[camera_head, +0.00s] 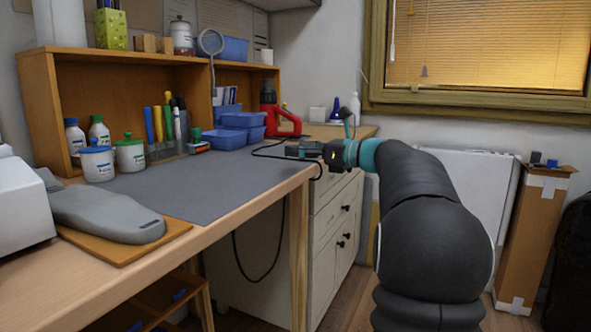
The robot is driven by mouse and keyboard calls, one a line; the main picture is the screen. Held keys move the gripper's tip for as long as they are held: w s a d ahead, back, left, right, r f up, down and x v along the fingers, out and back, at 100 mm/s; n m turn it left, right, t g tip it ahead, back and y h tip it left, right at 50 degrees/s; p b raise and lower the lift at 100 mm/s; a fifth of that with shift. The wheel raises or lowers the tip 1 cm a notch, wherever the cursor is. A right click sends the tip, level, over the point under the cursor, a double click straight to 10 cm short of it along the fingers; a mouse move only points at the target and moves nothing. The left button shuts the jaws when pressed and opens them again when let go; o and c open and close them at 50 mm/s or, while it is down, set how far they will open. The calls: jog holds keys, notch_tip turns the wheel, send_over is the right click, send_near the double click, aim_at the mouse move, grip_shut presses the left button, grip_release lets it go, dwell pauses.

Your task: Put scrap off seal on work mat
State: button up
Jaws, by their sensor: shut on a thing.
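The grey work mat (190,185) lies flat on the wooden bench top. My gripper (290,149) is at the far right end of the mat, low near the bench's right edge, with its fingertips pointing left. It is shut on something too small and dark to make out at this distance. I cannot pick out the scrap or the seal by sight. I cannot tell whether the gripper or what it holds touches the mat.
A grey insole form (105,213) lies on a wooden board (168,238) at the front left. Jars, markers and blue bins (240,119) line the back, with a red tool (277,115) beside them. A black cable (281,237) hangs over the bench edge. The mat's middle is clear.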

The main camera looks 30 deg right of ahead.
aim_at(295, 173)
jog(key=shift+w+a+f, duration=0.35)
jog(key=shift+w+f, duration=0.3)
jog(key=shift+w, duration=0.2)
jog(key=shift+f+b, duration=0.35)
jog(key=shift+f, duration=1.55)
jog(key=shift+f, duration=0.1)
jog(key=o, duration=0.7)
jog(key=shift+c, duration=0.2)
